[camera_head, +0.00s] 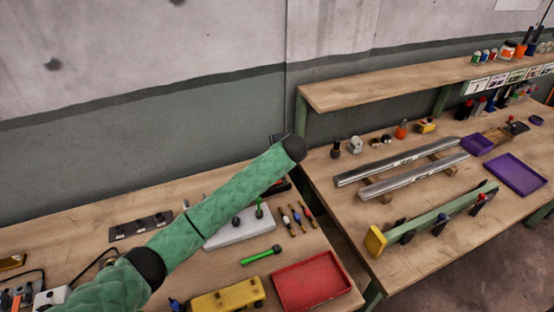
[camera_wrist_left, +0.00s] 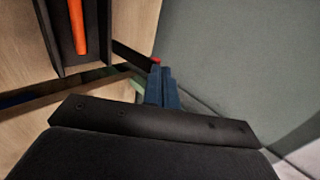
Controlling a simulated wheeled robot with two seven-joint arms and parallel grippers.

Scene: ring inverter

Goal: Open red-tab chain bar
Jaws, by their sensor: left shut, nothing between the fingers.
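In the left wrist view my left gripper (camera_wrist_left: 160,84) shows as blue fingers beyond a dark plate; they are shut and empty. A small red spot (camera_wrist_left: 157,60) shows at their far end, too small to identify. A black tray-like holder (camera_wrist_left: 66,68) with an orange-red bar (camera_wrist_left: 78,27) in it stands at upper left of that view, apart from the fingers. I cannot tell whether any of this is the red-tab chain bar. In the head view my left arm reaches across the left bench and its gripper is hidden. My right gripper is not in view.
The left bench holds a red tray (camera_head: 312,282), a yellow block (camera_head: 228,298), a green-handled tool (camera_head: 262,255) and a pale plate (camera_head: 238,231). The right bench holds metal rails (camera_head: 395,162), a green beam (camera_head: 430,216) and a purple tray (camera_head: 515,175). A wall stands behind.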

